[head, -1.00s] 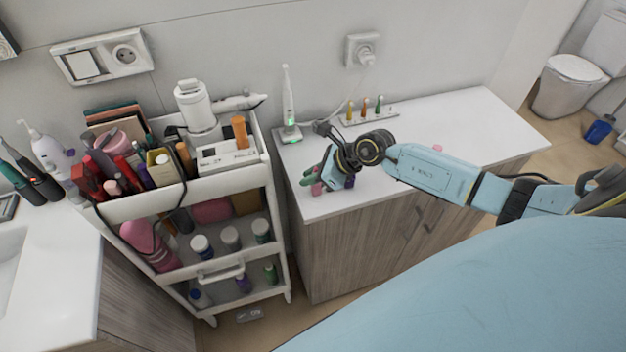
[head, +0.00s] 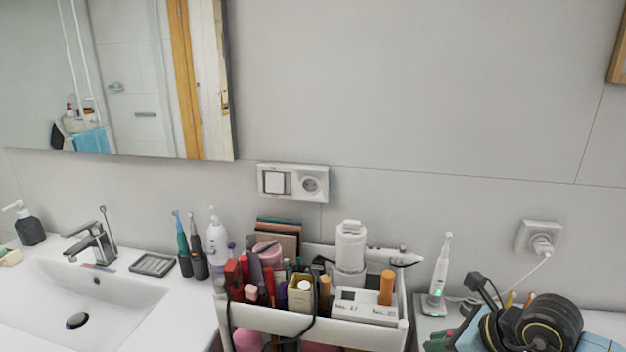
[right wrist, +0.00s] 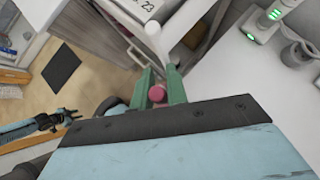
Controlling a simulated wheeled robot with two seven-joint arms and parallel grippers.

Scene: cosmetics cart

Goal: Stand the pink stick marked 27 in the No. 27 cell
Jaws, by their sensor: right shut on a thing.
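The pink stick (right wrist: 157,93) shows its round end between the green fingers of my right gripper (right wrist: 159,82) in the right wrist view. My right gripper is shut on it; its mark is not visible. In the head view the right gripper (head: 440,341) is at the bottom edge, right of the cart and partly cut off. The white cell holder (head: 352,308) stands on the cart's top tray with an orange stick (head: 386,288) upright at its right. Its labels are too small to read surely. In the right wrist view a blue arm of mine (right wrist: 40,122) shows at left; its jaws are unclear.
The cart top (head: 265,320) is crowded with bottles and tubes. A white device (head: 350,247) stands behind the holder.

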